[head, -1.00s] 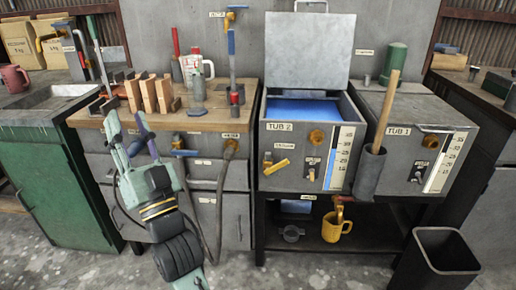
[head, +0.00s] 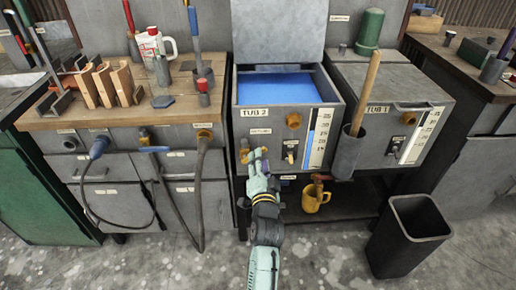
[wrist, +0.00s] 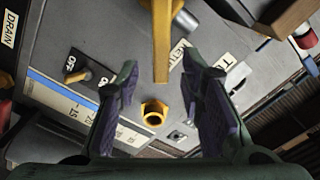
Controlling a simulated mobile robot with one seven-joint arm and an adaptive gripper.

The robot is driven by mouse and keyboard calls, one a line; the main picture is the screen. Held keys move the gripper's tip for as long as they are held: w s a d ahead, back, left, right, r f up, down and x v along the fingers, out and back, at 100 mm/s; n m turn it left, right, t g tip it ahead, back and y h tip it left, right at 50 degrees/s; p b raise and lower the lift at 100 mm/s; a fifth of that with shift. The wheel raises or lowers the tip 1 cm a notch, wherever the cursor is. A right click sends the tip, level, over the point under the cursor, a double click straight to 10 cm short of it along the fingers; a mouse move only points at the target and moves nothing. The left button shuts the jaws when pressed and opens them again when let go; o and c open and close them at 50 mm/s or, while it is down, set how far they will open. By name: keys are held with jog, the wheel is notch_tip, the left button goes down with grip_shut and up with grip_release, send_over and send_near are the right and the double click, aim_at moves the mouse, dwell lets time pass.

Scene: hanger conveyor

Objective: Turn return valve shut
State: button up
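The return valve is on the front of Tub 2. Its yellow lever (wrist: 162,45) hangs into the wrist view from the top, with a partly hidden label (wrist: 178,55) beside it. In the head view, a yellow part of the valve (head: 244,146) shows just left of my gripper, which hides most of the lever. My gripper (head: 257,160) is in front of the tub panel. In the wrist view its two fingers (wrist: 159,68) are open, with the lever's end showing between the tips. I cannot tell whether they touch it.
An orange-brown round fitting (head: 293,120) and an on/off switch (head: 290,150) sit right of the valve. A wooden-handled tool in a grey holder (head: 347,150) hangs at the tub's right. A black bin (head: 408,235) is on the floor.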

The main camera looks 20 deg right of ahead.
jog(key=x, duration=0.5)
jog(key=shift+p, duration=0.35)
grip_shut()
dwell(0.5)
